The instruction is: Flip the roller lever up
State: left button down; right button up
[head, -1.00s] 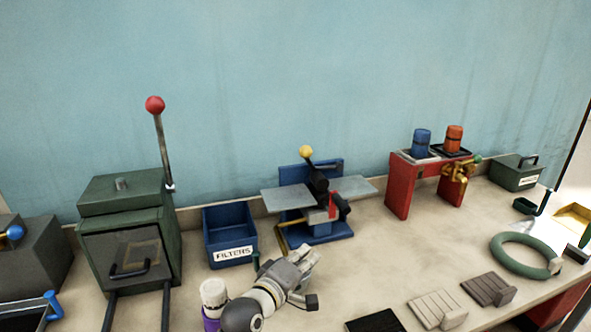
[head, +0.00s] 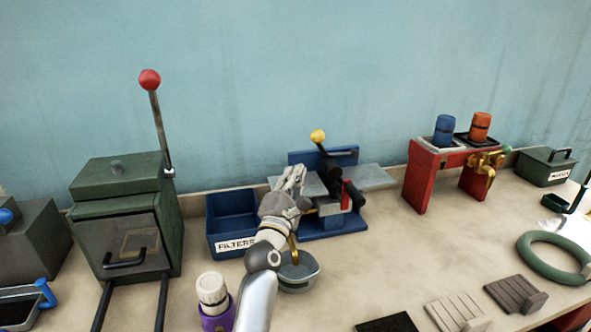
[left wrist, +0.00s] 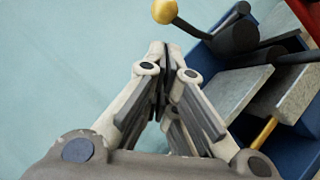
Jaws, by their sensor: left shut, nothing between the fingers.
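The roller lever (head: 326,152) is a black arm with a yellow ball knob (head: 318,136), tilted up and to the left on a blue roller machine (head: 345,155). The knob also shows at the top of the left wrist view (left wrist: 164,11). My left gripper (head: 293,170) is shut and empty, in front of the machine's left side. In the head view its fingertips lie below and left of the knob, apart from it. In the left wrist view the closed fingertips (left wrist: 167,46) lie below the knob. My right gripper is not in view.
A blue filters bin (head: 231,215) stands left of the machine. A grey cup (head: 298,274) sits in front of it, partly behind my left arm. A white bottle with a purple base (head: 212,292) stands nearer. A red stand (head: 420,178) is to the right. Bench at centre right is clear.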

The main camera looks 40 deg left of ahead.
aim_at(320, 145)
pick_arm(q)
jog(key=p+x, duration=0.1)
jog(key=x, duration=0.6)
jog(key=shift+w+a+r, duration=0.15)
jog(key=shift+w+a, duration=0.05)
jog(key=shift+w, duration=0.35)
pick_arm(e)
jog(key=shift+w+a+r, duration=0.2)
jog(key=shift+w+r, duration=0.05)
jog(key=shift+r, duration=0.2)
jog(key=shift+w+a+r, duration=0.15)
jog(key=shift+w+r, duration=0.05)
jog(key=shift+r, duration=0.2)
pick_arm(q)
jog(key=shift+r, duration=0.1)
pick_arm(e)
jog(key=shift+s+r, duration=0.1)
